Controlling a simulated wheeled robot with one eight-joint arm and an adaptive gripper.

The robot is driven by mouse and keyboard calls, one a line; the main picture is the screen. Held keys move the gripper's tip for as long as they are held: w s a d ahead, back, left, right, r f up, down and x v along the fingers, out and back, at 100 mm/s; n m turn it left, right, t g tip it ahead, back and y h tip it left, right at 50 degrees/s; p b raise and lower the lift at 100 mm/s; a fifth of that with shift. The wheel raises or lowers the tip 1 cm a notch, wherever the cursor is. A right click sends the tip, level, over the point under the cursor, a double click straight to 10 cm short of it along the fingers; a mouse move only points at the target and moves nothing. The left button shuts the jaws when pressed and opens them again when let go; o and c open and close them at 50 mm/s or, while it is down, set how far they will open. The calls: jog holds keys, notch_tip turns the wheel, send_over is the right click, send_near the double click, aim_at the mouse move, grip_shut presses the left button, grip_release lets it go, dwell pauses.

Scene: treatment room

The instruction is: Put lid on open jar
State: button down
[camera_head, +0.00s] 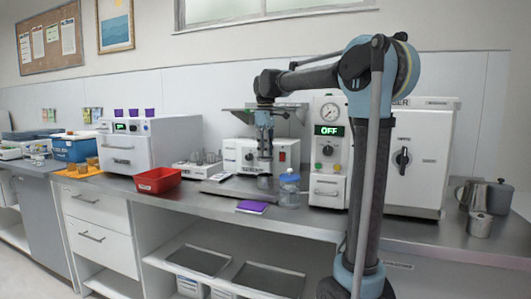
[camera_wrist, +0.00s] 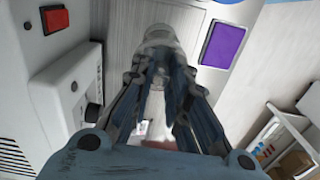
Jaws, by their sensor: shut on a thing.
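My gripper (camera_head: 265,158) points down over the counter, in front of the white machine with the red switch. It is shut on a small greyish, glassy round thing (camera_head: 265,183), which also shows beyond the fingers in the wrist view (camera_wrist: 159,36). I cannot tell whether this is the lid or a jar, nor whether it touches the surface below. A clear jar (camera_head: 289,194) with a blue top stands upright just to the right of my gripper in the head view. Part of something blue shows at the top edge of the wrist view.
A white machine with an "OFF" display (camera_head: 329,150) stands close behind the jar. Metal pots (camera_head: 484,196) stand at the right.

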jog(key=shift+f, duration=3.2)
jog(key=shift+s+f, duration=0.1)
jog(key=c, duration=1)
grip_release()
jog(key=shift+r, duration=3.5)
